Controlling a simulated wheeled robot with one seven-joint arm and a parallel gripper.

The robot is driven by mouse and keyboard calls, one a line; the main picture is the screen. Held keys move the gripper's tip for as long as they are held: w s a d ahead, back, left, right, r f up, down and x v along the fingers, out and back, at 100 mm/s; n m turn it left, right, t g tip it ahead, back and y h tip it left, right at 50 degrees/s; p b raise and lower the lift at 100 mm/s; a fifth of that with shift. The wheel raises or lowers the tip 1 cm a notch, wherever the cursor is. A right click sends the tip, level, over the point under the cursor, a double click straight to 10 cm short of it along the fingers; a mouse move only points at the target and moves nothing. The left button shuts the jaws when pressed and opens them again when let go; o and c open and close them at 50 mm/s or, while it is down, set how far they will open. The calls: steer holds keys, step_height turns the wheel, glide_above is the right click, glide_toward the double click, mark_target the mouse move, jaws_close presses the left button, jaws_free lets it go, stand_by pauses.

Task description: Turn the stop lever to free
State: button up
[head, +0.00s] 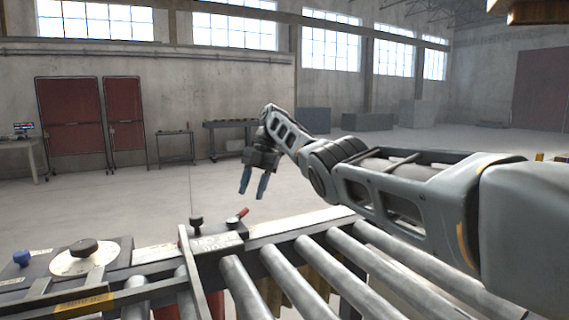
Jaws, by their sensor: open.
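A small lever with a red grip (240,214), which looks like the stop lever, sits on a labelled block (214,241) at the conveyor's far side. Its grip points up and to the right. The label is too small to read, so I cannot tell which setting the lever is at. My gripper (252,189) hangs with its fingers down, open and empty. In the picture it is just above the lever and apart from it.
Steel rollers (303,270) fill the lower middle. A black knob (196,221) stands left of the lever. A round dial with a dark knob (84,249) and a blue knob (22,257) are farther left. The floor beyond is open.

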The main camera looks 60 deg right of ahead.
steer(key=s+d+r+p, duration=0.4)
steer(key=s+d+r, duration=0.1)
steer(key=s, duration=0.3)
steer(key=shift+s+r, duration=0.15)
steer(key=shift+r, duration=0.35)
